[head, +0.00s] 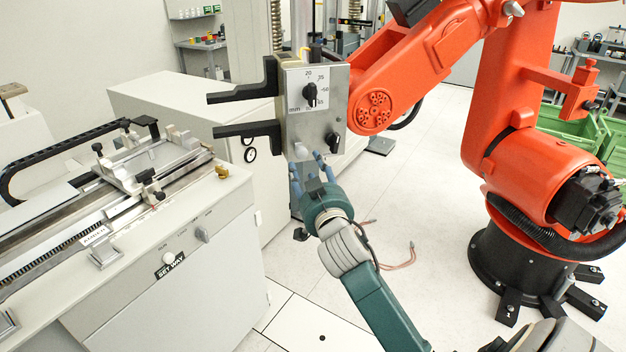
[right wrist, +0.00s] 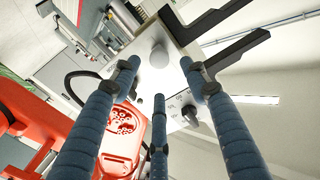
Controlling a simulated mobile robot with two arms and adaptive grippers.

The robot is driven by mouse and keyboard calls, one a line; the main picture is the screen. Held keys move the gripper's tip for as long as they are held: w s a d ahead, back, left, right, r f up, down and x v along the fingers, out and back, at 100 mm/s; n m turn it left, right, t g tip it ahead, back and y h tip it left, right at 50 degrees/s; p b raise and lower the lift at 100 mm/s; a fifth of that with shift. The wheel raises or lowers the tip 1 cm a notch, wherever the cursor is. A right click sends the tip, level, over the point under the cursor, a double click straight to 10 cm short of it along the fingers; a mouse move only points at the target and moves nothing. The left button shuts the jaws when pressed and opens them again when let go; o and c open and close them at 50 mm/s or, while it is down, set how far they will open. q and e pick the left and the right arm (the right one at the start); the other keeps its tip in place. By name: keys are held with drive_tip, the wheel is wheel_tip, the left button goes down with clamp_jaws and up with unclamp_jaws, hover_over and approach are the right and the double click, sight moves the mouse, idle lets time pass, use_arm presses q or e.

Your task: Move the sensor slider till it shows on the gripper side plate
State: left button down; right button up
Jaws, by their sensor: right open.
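The gripper side plate (head: 318,120) is a grey metal plate on the orange robot's two-jaw gripper. It carries a black dial knob (head: 310,95) on a mm scale, a black knob (head: 333,142) and a pale grey knob (head: 300,150) near its lower edge. I cannot tell for sure which part is the sensor slider. My right gripper (head: 310,168) is open just below the plate, fingers pointing up. In the right wrist view its blue fingers (right wrist: 160,78) are spread around the pale knob (right wrist: 159,55), apparently without closing on it. My left gripper is not in view.
The orange robot arm (head: 510,95) stands close on the right. Its black jaws (head: 245,131) reach left from the plate. A white bench (head: 185,265) with a rail mechanism is at left, and green bins (head: 570,125) are at right. Open floor lies between.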

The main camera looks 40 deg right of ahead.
drive_tip(key=v, duration=0.5)
drive_tip(key=shift+s, duration=0.1)
idle(2.2)
drive_tip(key=s+a+f+n+g+y+b, duration=0.1)
drive_tip(key=a+f+n+g+y, duration=0.15)
drive_tip(key=f, duration=1.65)
drive_tip(key=s+a+f+n+g+y+b, duration=0.1)
drive_tip(key=a+f+n+g+b, duration=0.15)
drive_tip(key=f, duration=1.65)
drive_tip(key=s+a+f+n+g+y, duration=0.1)
drive_tip(key=s+a+f+g, duration=0.15)
drive_tip(key=s+f, duration=0.6)
drive_tip(key=s+a+f+g+y, duration=0.1)
drive_tip(key=s+a+f+g, duration=0.3)
drive_tip(key=f, duration=0.8)
drive_tip(key=s+a+f+g+b, duration=0.1)
drive_tip(key=s+f, duration=0.5)
drive_tip(key=s, duration=0.5)
drive_tip(key=s+a+f+n+g+b, duration=0.1)
drive_tip(key=s+f+g, duration=0.1)
drive_tip(key=s+f, duration=0.5)
drive_tip(key=s+a+f+n+g+b, duration=0.1)
drive_tip(key=s+f, duration=0.5)
drive_tip(key=s, duration=1.1)
drive_tip(key=shift+a+f+y, duration=0.15)
drive_tip(key=shift+f+y, duration=0.15)
drive_tip(key=shift+y, duration=0.15)
drive_tip(key=shift+w, duration=0.1)
